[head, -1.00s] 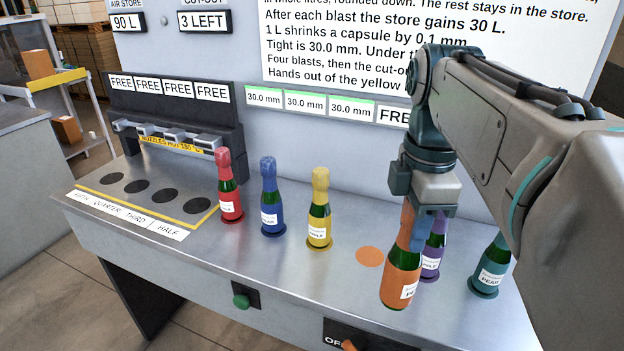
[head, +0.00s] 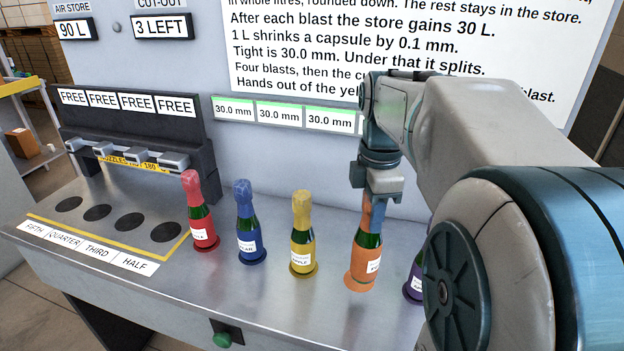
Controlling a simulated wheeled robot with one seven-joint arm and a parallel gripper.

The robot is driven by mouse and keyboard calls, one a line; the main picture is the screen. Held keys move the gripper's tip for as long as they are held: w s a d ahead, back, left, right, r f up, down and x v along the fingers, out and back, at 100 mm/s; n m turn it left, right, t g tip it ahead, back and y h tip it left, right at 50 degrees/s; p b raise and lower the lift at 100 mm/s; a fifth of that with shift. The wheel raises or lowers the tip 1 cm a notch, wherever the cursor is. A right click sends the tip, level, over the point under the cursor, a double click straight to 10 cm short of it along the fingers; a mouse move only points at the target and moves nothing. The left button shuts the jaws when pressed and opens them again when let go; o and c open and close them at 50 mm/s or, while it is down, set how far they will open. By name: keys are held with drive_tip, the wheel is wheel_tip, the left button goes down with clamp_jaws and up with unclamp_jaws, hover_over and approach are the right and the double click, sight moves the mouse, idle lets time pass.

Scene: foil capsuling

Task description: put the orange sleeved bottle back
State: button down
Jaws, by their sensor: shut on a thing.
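The orange sleeved bottle (head: 364,264) is upright at its orange spot (head: 348,283) on the steel bench, right of the yellow bottle. Its base overlaps the spot, whose edge shows at the left; I cannot tell whether the base touches the bench. My gripper (head: 372,212) points down and is shut on the bottle's neck. The fingers hide part of the bottle's top.
Red (head: 200,222), blue (head: 249,235) and yellow (head: 302,245) bottles stand in a row to the left. A purple bottle (head: 413,281) stands close on the right, partly hidden by my arm. Black spots (head: 131,226) lie under the nozzles (head: 131,156).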

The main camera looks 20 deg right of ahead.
drive_tip(key=shift+w+d+f+p, duration=0.2)
drive_tip(key=shift+w+f, duration=0.4)
drive_tip(key=shift+f, duration=0.45)
drive_tip(key=shift+w+d+f+p, duration=0.1)
drive_tip(key=shift+w+d+f, duration=0.15)
drive_tip(key=shift+w+f, duration=0.6)
drive_tip(key=shift+w+d+f+p, duration=0.2)
drive_tip(key=shift+w+f, duration=0.2)
drive_tip(key=shift+f, duration=0.9)
drive_tip(key=shift+f, duration=0.15)
drive_tip(key=c, duration=1)
unclamp_jaws()
